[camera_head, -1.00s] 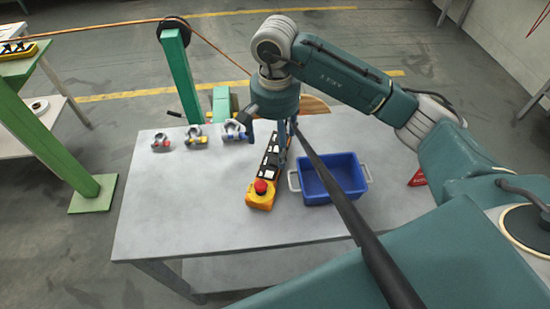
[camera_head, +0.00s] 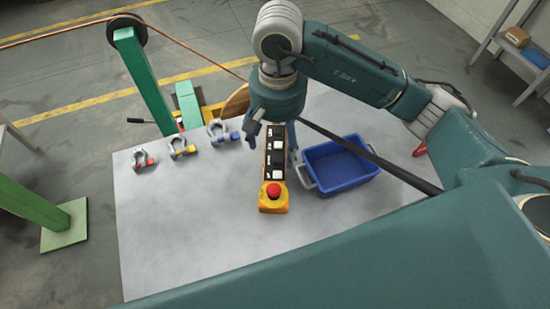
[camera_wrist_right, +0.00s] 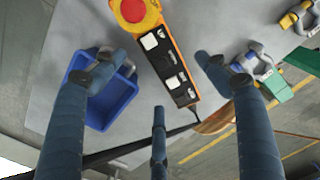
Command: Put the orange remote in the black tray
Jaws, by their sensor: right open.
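The orange remote (camera_head: 273,180) lies on the grey table, its red button end toward me and its black key panel running away. My right gripper (camera_head: 274,142) is over its far end, fingers pointing down and partly hiding it. In the right wrist view the remote (camera_wrist_right: 165,60) lies between the spread, open fingers (camera_wrist_right: 158,82); contact cannot be told. No black tray shows; an empty blue tray (camera_head: 341,172) with light handles stands right of the remote, also visible in the wrist view (camera_wrist_right: 122,98). My left gripper is not in view.
Shackles with red (camera_head: 143,160), yellow (camera_head: 181,147) and blue (camera_head: 222,132) pins stand at the table's far left. A green post (camera_head: 145,80) rises behind the table (camera_head: 180,225). The table's left front is clear. A red object (camera_head: 420,149) is right of the tray.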

